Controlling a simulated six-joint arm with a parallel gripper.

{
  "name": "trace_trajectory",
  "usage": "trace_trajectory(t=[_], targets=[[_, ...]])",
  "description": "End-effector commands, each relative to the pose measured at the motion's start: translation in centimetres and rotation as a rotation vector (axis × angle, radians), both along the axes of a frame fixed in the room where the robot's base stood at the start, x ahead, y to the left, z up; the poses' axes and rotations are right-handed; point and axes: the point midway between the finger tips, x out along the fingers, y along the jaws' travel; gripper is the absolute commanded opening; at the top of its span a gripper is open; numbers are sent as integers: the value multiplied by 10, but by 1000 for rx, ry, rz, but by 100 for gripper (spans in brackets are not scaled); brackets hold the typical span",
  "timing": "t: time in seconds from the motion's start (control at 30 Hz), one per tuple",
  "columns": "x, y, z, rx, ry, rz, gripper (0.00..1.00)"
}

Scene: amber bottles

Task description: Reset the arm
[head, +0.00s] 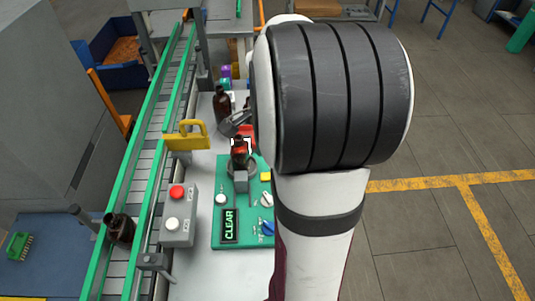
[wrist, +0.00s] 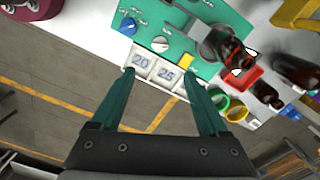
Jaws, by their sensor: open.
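My gripper (wrist: 158,74) shows in the wrist view with its two teal fingers spread wide and nothing between them. Beyond the fingers lie white tiles marked 20 and 25 (wrist: 157,72). In the head view my arm's large grey and white link hides the gripper. An amber bottle (head: 239,150) stands at the green panel (head: 219,170); the bottle also shows in the wrist view (wrist: 226,46), apart from my fingers. A second amber bottle (head: 222,104) stands behind it. A third amber bottle (head: 120,229) is on the conveyor at the left.
The green-railed conveyor (head: 170,105) runs along the left. A grey button box (head: 178,212) and a yellow bracket (head: 187,136) stand beside it. A red tray (wrist: 243,78) is near the bottles. Open floor (head: 445,140) with yellow lines lies to the right.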

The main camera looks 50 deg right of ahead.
Motion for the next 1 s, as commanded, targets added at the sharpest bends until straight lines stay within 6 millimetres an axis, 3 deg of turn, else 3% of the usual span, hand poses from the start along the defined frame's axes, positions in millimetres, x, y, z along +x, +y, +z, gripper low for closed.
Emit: trace_trajectory(t=[0.53, 0.57, 0.67, 0.7, 0.8, 0.9, 1.0], targets=[[1, 5, 8, 2, -1, 21, 78], [2, 14, 11, 3, -4, 58, 78], [-1, 78, 27, 25, -22, 340, 78], [-8, 113, 33, 38, -32, 503, 78], [-44, 187, 39, 78, -57, 906, 78], [-84, 232, 36, 117, -82, 1235, 78], [-109, 251, 31, 140, -95, 1415, 78]])
